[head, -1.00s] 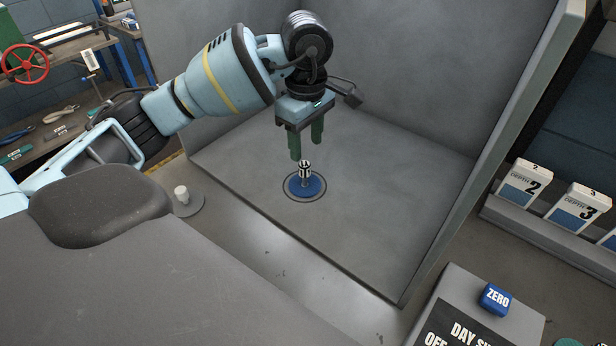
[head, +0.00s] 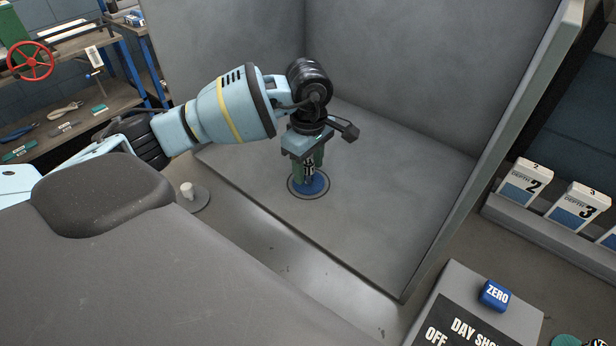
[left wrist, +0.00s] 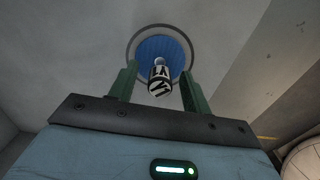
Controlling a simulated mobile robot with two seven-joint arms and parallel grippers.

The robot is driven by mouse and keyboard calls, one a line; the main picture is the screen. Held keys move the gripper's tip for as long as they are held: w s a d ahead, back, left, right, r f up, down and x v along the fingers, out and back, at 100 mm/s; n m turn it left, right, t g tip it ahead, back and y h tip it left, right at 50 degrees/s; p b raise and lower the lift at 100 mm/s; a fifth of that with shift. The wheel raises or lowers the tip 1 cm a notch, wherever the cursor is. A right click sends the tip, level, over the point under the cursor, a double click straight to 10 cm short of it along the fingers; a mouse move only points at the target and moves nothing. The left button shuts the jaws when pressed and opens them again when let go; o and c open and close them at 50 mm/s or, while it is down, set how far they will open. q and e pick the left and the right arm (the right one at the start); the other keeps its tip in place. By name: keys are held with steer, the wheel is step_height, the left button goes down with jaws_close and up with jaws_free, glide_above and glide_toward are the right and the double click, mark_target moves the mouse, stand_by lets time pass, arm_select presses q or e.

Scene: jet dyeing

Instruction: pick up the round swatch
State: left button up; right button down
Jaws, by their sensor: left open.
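The round swatch (head: 314,187) is a blue disc with an upright black-and-white knob (head: 309,170) at its middle. It lies inside a dark ring on the floor of the grey booth. It also shows in the left wrist view as a blue disc (left wrist: 146,47), with the knob (left wrist: 160,79) in front of it. My left gripper (head: 310,176) points down over the swatch, its green fingers on either side of the knob. In the left wrist view the fingers (left wrist: 158,88) stand apart, with a gap between each finger and the knob. My right gripper is out of view.
Grey booth walls (head: 400,75) rise behind and to the right of the swatch. A small white peg on a round base (head: 187,190) stands outside the front left edge. A blue ZERO button (head: 495,295) and DEPTH boxes (head: 525,188) are at the right.

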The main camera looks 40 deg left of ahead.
mark_target(307, 164)
arm_select(q)
jaws_close()
steer(key=shift+r, duration=0.2)
steer(key=shift+r, duration=0.2)
steer(key=r, duration=0.2)
steer(key=shift+s+r, duration=0.35)
steer(key=shift+r, duration=0.05)
steer(key=s+d, duration=0.2)
steer(key=s, duration=0.5)
steer(key=s+d+r+b, duration=0.1)
steer(key=s+d, duration=0.1)
steer(key=s, duration=0.5)
steer(key=shift+s+d+r, duration=0.2)
steer(key=shift+s+d, duration=0.1)
steer(key=shift+s, duration=0.05)
